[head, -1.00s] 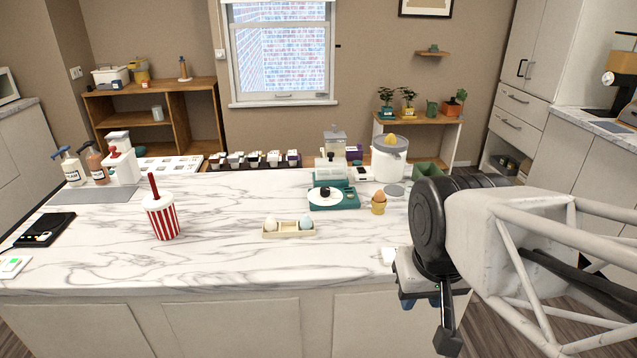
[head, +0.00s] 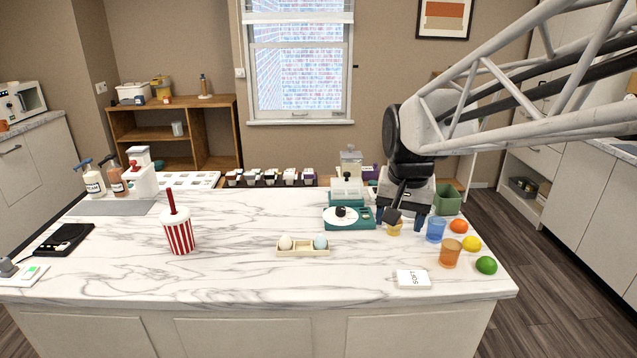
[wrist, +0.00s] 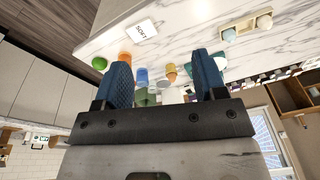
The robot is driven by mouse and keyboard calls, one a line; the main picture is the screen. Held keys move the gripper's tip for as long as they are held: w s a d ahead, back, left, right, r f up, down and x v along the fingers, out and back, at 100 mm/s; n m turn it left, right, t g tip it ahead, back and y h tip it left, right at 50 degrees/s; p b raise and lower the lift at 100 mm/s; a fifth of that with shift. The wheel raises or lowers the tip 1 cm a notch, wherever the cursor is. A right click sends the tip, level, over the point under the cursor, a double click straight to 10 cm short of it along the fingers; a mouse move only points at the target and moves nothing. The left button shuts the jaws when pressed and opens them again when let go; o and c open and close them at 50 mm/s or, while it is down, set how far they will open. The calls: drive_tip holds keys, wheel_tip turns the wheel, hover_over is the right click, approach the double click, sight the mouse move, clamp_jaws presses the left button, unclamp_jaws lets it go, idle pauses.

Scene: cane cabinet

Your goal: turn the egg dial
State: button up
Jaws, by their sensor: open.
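No part is marked as the egg dial. The cup is partly hidden behind my wrist parts in the head view; a small orange-yellow cup, likely the same one, shows between the fingers in the wrist view (wrist: 171,73). My gripper (head: 402,216) points down over the counter's right part, just right of the teal device. In the wrist view its blue fingers (wrist: 161,62) are apart with nothing held between them.
A blue glass (head: 436,230), orange glass (head: 450,254), orange fruit (head: 458,226), lemon (head: 471,243) and lime (head: 486,265) stand right of my gripper. A tray (head: 302,251) with two eggs and a striped cup (head: 179,235) are left. The front middle counter is mostly clear.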

drive_tip(key=w+a+m, duration=0.1)
drive_tip(key=w, duration=1)
drive_tip(key=m+g, duration=0.2)
drive_tip(key=m, duration=0.4)
hover_over(341, 208)
wheel_tip(341, 208, down, 18)
drive_tip(key=shift+s+r, duration=0.1)
drive_tip(key=shift+r, duration=0.1)
drive_tip(key=shift+f, duration=0.2)
drive_tip(key=shift+f, duration=3.75)
drive_tip(key=shift+c, duration=0.2)
drive_tip(key=c, duration=0.9)
